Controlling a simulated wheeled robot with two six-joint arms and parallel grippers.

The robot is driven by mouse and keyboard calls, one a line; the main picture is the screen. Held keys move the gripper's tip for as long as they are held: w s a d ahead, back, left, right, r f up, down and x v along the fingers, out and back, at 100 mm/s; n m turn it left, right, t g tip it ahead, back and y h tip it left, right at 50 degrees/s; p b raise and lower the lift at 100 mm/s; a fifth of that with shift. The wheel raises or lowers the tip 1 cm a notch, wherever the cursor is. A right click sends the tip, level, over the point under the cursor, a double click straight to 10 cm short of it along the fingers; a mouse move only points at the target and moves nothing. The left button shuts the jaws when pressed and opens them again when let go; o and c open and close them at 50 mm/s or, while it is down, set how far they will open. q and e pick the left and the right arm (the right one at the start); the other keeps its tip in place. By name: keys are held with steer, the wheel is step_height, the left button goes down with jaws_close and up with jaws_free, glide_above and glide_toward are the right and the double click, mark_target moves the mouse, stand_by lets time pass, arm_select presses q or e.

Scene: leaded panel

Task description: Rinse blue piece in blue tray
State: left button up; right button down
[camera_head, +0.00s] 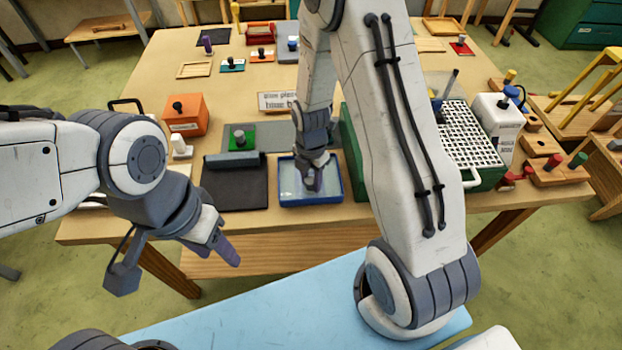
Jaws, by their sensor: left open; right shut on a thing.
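The blue tray (282,202) lies near the front edge of the table, with a pale, water-like surface inside. My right gripper (315,182) reaches down into the tray from above and is shut on a piece. Fingers and wrist hide most of that piece, so I cannot make out its colour or shape. My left gripper (226,247) is open and empty, in front of the table's front edge, low and left of the tray.
A dark mat (235,188) lies left of the tray. A green piece with a knob (240,142) sits behind it. An orange box (185,115) stands at left. A green case with a white grid (468,135) and a white container (494,122) stand at right. Small coloured pieces lie at the back.

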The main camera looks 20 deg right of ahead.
steer(key=shift+r+p, duration=2.1)
steer(key=shift+r, duration=0.45)
steer(key=shift+r+p, duration=1.35)
steer(key=shift+r, duration=0.15)
steer(key=c, duration=1)
jaws_free()
steer(key=shift+c, duration=0.2)
jaws_close()
steer(key=shift+f, duration=0.1)
